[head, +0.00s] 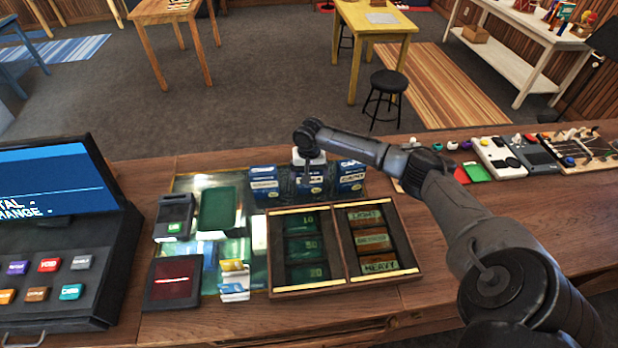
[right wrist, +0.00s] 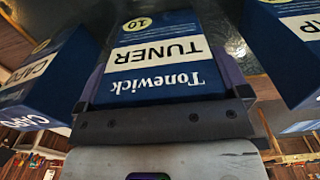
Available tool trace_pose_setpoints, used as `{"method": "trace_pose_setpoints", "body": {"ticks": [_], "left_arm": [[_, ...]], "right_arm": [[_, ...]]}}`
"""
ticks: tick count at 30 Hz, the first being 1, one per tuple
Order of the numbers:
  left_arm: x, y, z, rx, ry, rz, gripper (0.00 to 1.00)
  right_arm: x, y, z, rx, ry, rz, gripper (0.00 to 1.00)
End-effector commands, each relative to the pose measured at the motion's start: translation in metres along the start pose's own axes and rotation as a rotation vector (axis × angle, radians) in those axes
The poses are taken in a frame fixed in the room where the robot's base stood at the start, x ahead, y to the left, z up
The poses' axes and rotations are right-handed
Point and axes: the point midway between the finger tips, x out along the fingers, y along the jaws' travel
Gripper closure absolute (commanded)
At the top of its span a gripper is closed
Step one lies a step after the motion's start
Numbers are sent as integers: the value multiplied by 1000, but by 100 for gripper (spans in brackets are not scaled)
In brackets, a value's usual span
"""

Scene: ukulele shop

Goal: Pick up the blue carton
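Three blue cartons with white label bands stand in a row at the back of the counter display: a left one (head: 264,184), a middle one (head: 308,186) and a right one (head: 351,177). My right gripper (head: 309,172) points down over the middle carton and hides its top. In the right wrist view, this carton (right wrist: 155,55) reads "Tonewick TUNER" and lies between the two fingers (right wrist: 163,85). The fingers lie close along both its sides; whether they press on it cannot be told. My left gripper is not in view.
Blue "CAPO" cartons flank the tuner carton closely on the left (right wrist: 45,75) and right (right wrist: 290,60). A wooden divided tray (head: 345,287) lies in front. A card terminal (head: 174,217), green tray (head: 220,208) and cash register (head: 75,240) are at left.

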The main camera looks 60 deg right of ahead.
Motion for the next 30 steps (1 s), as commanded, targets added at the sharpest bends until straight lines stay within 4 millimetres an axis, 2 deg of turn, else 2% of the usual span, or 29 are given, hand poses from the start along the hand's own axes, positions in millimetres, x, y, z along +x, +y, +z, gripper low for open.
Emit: {"method": "trace_pose_setpoints", "body": {"ticks": [1,9,17,20,30], "left_arm": [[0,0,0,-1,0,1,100],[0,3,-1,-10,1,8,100],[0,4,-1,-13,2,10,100],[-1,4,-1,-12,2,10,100],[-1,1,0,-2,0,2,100]], "right_arm": [[0,0,0,0,0,0,12],[0,0,0,0,0,0,36],[-4,0,0,0,1,-1,36],[-14,-1,-1,0,2,-3,36],[-71,0,-1,0,2,-3,36]]}}
